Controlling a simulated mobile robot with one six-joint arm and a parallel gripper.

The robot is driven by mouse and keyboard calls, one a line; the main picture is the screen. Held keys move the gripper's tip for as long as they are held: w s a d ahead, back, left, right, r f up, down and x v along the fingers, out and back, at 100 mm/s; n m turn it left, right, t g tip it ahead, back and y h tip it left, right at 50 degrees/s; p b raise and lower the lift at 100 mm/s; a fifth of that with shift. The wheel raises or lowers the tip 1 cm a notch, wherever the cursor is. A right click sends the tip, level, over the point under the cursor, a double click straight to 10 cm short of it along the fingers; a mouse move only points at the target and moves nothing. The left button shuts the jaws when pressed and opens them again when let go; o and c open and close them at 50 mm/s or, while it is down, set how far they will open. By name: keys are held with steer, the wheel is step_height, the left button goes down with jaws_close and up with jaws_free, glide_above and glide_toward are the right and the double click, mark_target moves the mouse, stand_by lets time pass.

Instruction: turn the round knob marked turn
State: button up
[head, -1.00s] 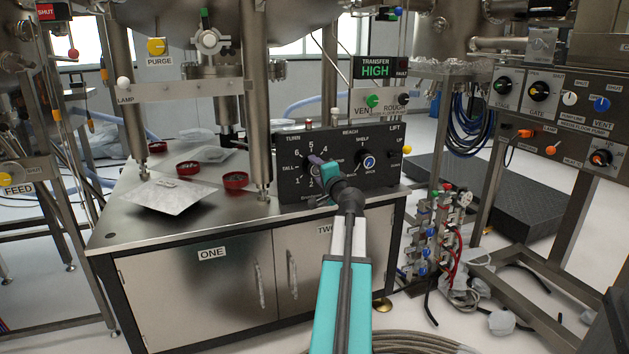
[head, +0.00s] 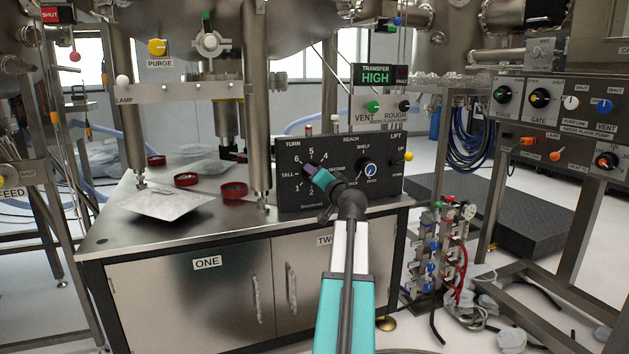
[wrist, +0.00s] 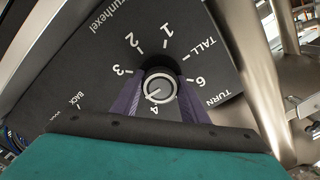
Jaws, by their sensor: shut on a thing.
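The round TURN knob (wrist: 160,87) is dark with a pale ring on its face, and numbers are printed around it on the black panel (wrist: 95,75). In the wrist view its pointer line lies near the 4. My gripper (wrist: 160,100) is shut on the knob, with one purple finger on each side of it. In the head view my gripper (head: 313,168) reaches the left part of the panel (head: 290,150) and hides most of the knob.
Red dishes (head: 233,190) and a foil sheet (head: 167,203) lie on the steel bench left of the panel. A metal post (head: 257,110) stands close left.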

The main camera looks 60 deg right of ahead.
steer(key=shift+r, duration=0.1)
steer(key=o, duration=1)
steer(key=shift+p+v, duration=2.2)
steer(key=shift+v, duration=4.75)
steer(key=shift+w, duration=0.1)
